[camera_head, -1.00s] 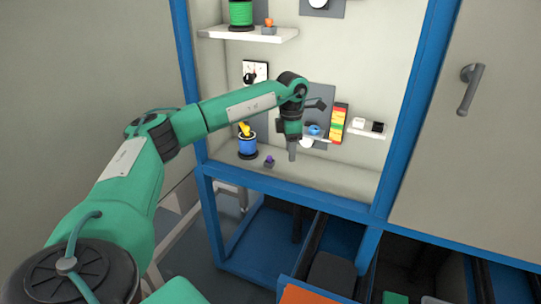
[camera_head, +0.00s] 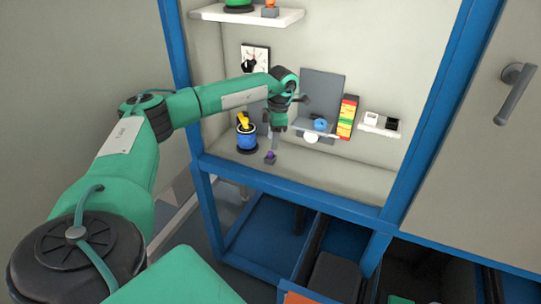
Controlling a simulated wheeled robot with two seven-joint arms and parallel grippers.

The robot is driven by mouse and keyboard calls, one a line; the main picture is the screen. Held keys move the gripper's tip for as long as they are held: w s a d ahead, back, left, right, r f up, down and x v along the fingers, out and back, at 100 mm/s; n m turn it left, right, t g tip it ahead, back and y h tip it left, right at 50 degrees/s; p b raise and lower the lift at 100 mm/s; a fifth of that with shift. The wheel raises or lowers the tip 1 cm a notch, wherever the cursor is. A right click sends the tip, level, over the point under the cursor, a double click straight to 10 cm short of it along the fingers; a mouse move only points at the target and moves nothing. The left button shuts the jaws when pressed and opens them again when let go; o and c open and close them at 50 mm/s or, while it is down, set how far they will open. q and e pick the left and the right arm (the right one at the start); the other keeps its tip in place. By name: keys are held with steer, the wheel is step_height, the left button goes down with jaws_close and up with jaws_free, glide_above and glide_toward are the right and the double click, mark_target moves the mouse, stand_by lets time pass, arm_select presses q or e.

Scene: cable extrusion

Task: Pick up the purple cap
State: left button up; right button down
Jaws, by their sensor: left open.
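The fingers are small and dark in this view. My right gripper is not in view.
A blue spool (camera_head: 246,139) with a yellow piece on top stands just left of the cap. A blue item (camera_head: 320,125) rests on a small grey shelf to the right. The ledge (camera_head: 330,170) is clear right of the cap.

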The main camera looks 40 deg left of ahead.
mark_target(270, 152)
arm_select(q)
steer(key=f, duration=0.3)
steer(key=a+f+p, duration=0.1)
steer(key=f, duration=0.1)
steer(key=shift+s+f, duration=0.1)
steer(key=shift+f, duration=0.2)
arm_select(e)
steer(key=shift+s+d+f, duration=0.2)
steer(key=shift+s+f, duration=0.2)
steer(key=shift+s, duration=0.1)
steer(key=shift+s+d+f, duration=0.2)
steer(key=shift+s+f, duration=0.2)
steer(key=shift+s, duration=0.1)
arm_select(q)
jaws_close()
